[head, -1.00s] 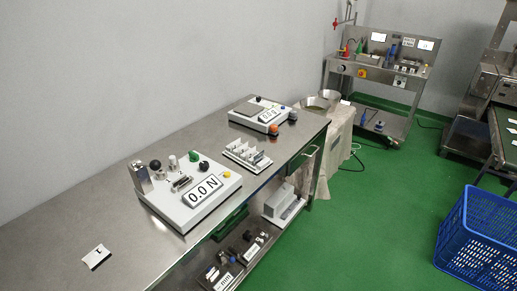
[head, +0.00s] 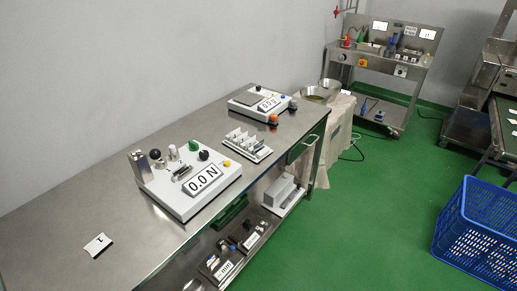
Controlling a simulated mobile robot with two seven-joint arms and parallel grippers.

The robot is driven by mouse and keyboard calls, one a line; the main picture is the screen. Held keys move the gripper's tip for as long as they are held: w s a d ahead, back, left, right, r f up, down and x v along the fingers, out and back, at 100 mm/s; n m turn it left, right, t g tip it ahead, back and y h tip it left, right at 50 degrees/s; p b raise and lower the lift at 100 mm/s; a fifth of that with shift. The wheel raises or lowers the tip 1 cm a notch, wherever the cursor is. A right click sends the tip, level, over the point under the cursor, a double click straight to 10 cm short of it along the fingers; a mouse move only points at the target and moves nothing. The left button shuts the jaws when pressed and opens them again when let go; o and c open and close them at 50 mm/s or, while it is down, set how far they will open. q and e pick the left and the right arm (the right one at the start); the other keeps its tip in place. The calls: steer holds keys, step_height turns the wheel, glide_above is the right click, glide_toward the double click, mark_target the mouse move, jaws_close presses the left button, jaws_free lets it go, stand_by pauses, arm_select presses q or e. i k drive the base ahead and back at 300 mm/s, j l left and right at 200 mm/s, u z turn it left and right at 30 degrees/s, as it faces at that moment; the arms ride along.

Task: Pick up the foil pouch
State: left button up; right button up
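I see nothing that is clearly a foil pouch. A small flat white piece with a dark mark (head: 98,244) lies alone on the near left of the steel table (head: 45,232). I cannot tell whether it is a pouch or a card. A white tester reading "0.0 N" (head: 215,170) stands on the table to its right, with knobs and a small metal clamp on top. Neither of my grippers is in view.
A white slotted rack (head: 247,146) and a scale (head: 262,102) stand farther along the table. Small items crowd the shelf below. Metal bowls (head: 315,93) stand beyond the table's far end. A blue crate (head: 480,228) sits at right. The green floor (head: 365,225) between is clear.

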mark_target(260, 146)
steer(key=i+l, duration=0.4)
steer(key=i, duration=0.2)
steer(key=i+l, duration=0.45)
steer(key=i, duration=0.2)
steer(key=u, duration=1.6)
